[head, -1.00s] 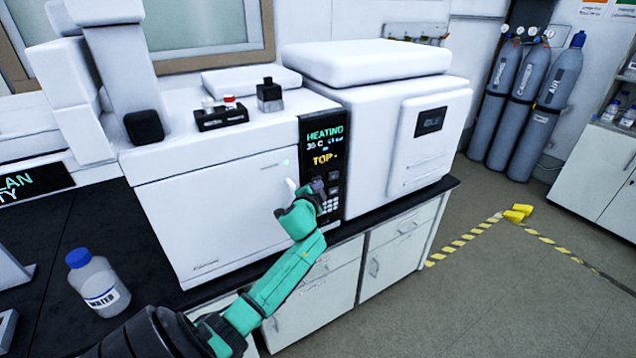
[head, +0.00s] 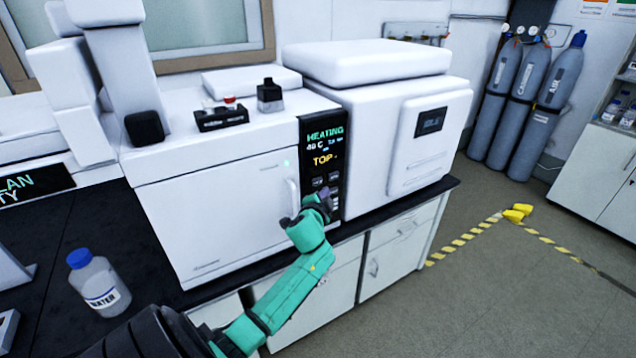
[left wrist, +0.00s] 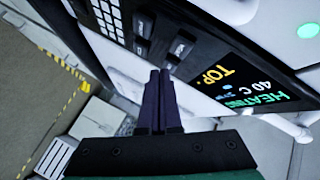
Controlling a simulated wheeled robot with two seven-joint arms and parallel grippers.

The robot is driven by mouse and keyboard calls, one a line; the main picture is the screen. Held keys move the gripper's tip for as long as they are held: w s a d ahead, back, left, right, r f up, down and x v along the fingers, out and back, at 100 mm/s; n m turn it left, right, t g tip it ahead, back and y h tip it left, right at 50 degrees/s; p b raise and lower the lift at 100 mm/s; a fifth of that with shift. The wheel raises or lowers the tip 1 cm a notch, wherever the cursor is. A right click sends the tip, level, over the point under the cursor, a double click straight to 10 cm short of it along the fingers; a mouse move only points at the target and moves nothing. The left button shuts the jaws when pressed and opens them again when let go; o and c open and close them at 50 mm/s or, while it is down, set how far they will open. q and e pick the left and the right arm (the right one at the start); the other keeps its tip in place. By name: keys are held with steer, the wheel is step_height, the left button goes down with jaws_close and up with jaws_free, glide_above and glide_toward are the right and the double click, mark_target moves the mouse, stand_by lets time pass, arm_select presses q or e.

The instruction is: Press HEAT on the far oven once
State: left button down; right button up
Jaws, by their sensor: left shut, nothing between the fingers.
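The oven (head: 215,215) is a white box with a closed door and a black control panel (head: 311,130) at its right front edge. Its display reads HEATING, 40 C and TOP in the head view. The display (left wrist: 240,82) also shows in the left wrist view, with dark buttons (left wrist: 180,48) and a keypad beside it; I cannot read which button is HEAT. My left gripper (head: 327,194) is shut and empty in front of the panel's lower part, hiding some keys. In the left wrist view its fingertips (left wrist: 159,74) appear just off the buttons, contact not clear. My right gripper is out of view.
A second white unit (head: 390,130) with a small dark screen stands to the right. A vial rack (head: 220,118) and a dark bottle (head: 270,96) sit on top of the oven. A water bottle (head: 98,283) stands on the dark bench at left.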

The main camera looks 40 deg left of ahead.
arm_select(q)
steer(key=shift+s+d, duration=0.25)
steer(key=shift+d, duration=0.5)
steer(key=shift+s+d, duration=0.25)
steer(key=shift+d, duration=0.5)
